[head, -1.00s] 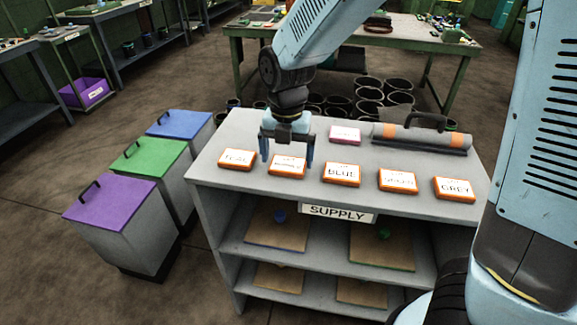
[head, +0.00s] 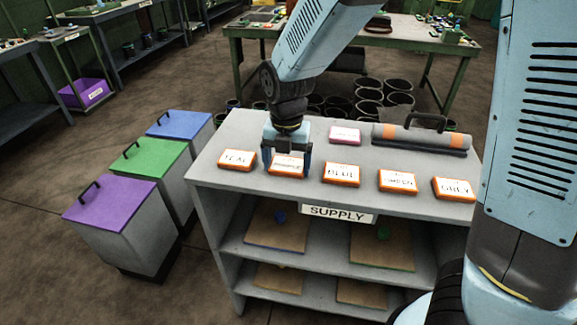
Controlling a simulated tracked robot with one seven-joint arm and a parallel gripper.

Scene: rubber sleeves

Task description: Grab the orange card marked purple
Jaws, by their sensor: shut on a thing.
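The orange card marked purple (head: 287,169) lies on top of the grey supply shelf unit (head: 340,208), second from the left in a row of orange-edged cards. Its white label is partly covered, so its word is hard to read. My gripper (head: 286,168) points down over it, with one finger at each side, shut on the card. The card appears to be still at the shelf top. The teal card (head: 238,160) is to its left and the blue card (head: 341,174) to its right.
The green card (head: 397,181) and grey card (head: 454,189) lie farther right. A pink-edged card (head: 345,135) and a grey roll (head: 420,138) with orange bands lie behind. Purple (head: 110,197), green (head: 150,158) and blue (head: 180,124) lidded bins stand left.

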